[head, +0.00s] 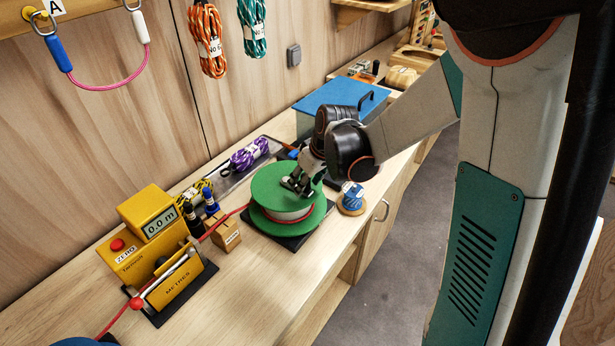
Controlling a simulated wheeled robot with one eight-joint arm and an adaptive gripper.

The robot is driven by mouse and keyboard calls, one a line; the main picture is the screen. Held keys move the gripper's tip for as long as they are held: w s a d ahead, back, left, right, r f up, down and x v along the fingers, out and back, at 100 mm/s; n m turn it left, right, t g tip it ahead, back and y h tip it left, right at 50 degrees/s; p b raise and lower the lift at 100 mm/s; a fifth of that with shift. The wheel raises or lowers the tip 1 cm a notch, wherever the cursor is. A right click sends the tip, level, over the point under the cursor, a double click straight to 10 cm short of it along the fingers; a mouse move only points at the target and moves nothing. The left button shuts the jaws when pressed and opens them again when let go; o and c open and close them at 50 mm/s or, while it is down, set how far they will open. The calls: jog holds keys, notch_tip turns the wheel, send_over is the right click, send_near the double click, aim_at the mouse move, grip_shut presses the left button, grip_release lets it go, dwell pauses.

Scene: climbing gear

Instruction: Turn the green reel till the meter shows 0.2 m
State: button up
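The green reel (270,186) stands on a black base on the wooden bench, with pale and red line wound between its flanges. My gripper (294,187) is at the top flange of the reel, pointing down. Its fingers are too small and partly hidden to tell whether they are open or shut, or whether they touch the reel. The yellow meter (152,212) stands to the left, and its display reads 0.0 m. A red line (226,220) runs from the reel to the meter.
A blue-topped spool (352,197) is just right of the reel. A tray with purple rope (249,154) and a blue case (343,99) lie behind. The front bench strip is clear.

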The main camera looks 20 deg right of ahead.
jog(key=shift+c, duration=0.5)
grip_shut()
jog(key=shift+s+a, duration=0.35)
jog(key=shift+a, duration=0.4)
jog(key=shift+s+a, duration=0.15)
jog(key=shift+a, duration=0.5)
jog(key=shift+s+a, duration=0.15)
jog(key=shift+a, duration=0.45)
jog(key=shift+w+a+b, duration=0.15)
jog(key=shift+a+b, duration=0.2)
jog(key=shift+a, duration=0.85)
jog(key=shift+w+a, duration=0.45)
jog(key=shift+a, duration=0.4)
